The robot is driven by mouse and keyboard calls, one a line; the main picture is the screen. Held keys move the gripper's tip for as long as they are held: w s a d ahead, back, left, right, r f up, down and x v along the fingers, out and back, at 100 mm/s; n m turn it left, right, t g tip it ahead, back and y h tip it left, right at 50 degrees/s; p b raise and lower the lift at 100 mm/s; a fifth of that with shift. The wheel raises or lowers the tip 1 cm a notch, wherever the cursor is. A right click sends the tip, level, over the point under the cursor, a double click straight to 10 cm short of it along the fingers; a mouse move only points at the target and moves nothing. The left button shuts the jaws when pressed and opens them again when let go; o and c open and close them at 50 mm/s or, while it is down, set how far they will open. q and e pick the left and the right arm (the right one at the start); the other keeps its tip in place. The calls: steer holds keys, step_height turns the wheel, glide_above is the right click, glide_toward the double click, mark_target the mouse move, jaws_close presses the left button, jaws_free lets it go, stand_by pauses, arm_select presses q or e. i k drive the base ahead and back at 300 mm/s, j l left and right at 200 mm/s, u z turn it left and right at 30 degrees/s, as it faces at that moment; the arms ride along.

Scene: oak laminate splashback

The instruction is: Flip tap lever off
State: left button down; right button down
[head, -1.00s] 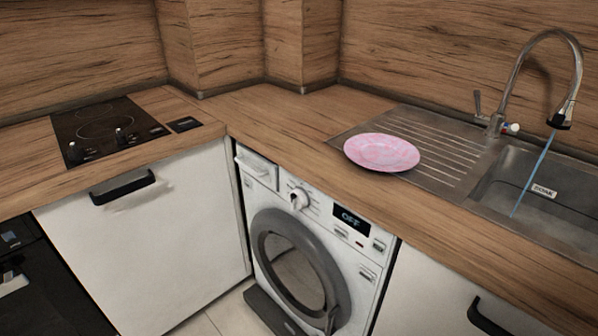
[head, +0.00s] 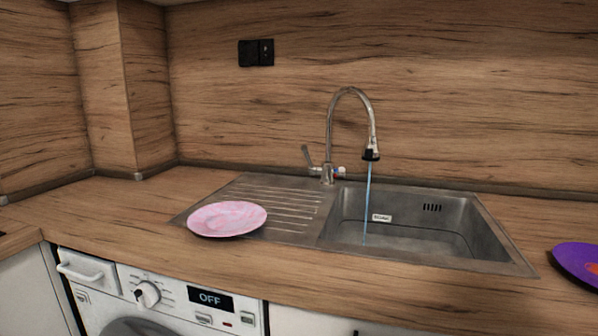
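The tap (head: 329,130) is a tall chrome gooseneck at the back edge of the sink. Its lever (head: 307,157) stands up and leans left on the left side of the tap base. A thin blue stream of water (head: 367,205) runs from the black-tipped spout (head: 371,155) into the steel sink basin (head: 450,215). Neither of my grippers shows in the head view.
A pink plate (head: 227,219) lies on the ribbed drainboard (head: 290,205), left of the basin. A purple plate (head: 578,262) is at the right edge of the wooden counter (head: 400,290). A washing machine (head: 180,300) reading OFF is below. A black socket (head: 256,53) is on the wall.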

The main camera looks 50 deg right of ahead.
mark_target(312, 168)
steer(key=z, duration=1.6)
steer(key=i+j+u, duration=0.3)
steer(key=j, duration=0.15)
steer(key=i+j+u, duration=0.3)
